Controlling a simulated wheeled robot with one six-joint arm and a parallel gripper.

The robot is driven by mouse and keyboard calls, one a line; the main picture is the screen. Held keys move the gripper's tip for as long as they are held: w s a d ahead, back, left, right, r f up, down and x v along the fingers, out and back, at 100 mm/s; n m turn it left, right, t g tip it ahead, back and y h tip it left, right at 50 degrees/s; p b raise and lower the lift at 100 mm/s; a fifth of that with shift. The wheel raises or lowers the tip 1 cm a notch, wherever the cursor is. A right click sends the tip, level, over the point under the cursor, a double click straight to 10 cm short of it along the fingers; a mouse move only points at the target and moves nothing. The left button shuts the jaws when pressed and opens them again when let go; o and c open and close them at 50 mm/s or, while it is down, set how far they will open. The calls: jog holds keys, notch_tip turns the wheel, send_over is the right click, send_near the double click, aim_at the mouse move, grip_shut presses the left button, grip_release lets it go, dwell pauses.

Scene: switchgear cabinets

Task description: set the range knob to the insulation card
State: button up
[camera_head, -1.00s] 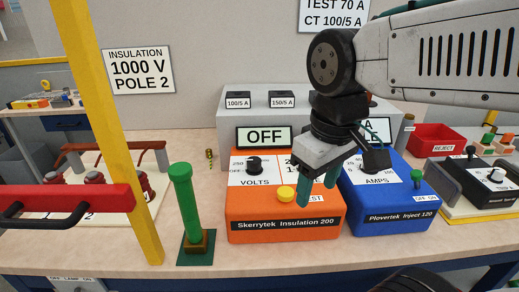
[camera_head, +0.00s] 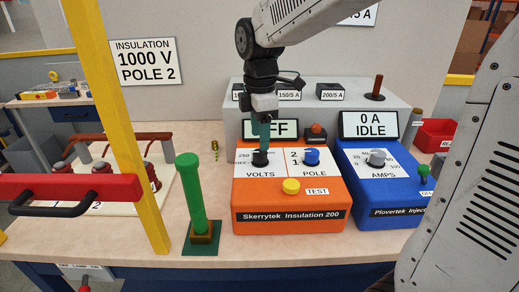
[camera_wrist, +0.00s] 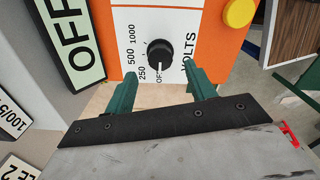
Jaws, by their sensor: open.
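The insulation card (camera_head: 143,62) on the back wall reads "INSULATION 1000 V POLE 2". The orange Skerrytek Insulation 200 tester (camera_head: 290,217) stands on the bench, its display reading OFF. Its black VOLTS range knob (camera_head: 260,158) also shows in the wrist view (camera_wrist: 160,53), with marks OFF, 250, 500 and 1000 around it. The knob's white line points toward OFF. My gripper (camera_head: 262,142) is above the knob in the head view. In the wrist view my open green fingers (camera_wrist: 158,82) lie either side of the knob's line, apart from it.
A blue POLE knob (camera_head: 311,157) and yellow TEST button (camera_head: 290,187) sit close to the range knob. The blue Plovertek tester (camera_head: 385,205) stands right of the orange one. A green post (camera_head: 190,195) and yellow upright (camera_head: 120,140) stand left.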

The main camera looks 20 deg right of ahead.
aim_at(260, 152)
notch_tip(260, 152, down, 5)
jog(key=shift+f, duration=0.1)
dwell(0.3)
jog(key=c, duration=1)
jog(key=shift+o, duration=0.2)
